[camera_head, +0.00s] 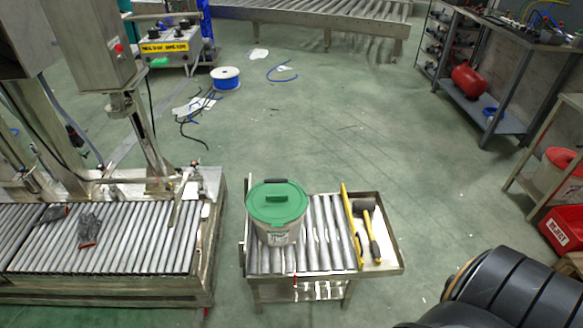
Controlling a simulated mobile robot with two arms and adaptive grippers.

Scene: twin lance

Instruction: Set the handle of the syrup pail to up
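The syrup pail (279,237) is pale with a green lid (260,212) and stands upright on a short roller table. A small raised green piece (275,199) sits on the lid. A dark grip (276,181), apparently of the handle, shows at the lid's far rim. I cannot tell the handle's exact angle, as its side arms are not clear. Neither of my grippers is in view. Part of my own dark arm fills the bottom right corner.
The roller table (322,235) has a yellow rail and a side tray (386,262) holding a mallet (367,225). A roller conveyor (130,240) with gloves stands left. A shelf and red crate (566,228) stand right. The floor behind the table is mostly clear.

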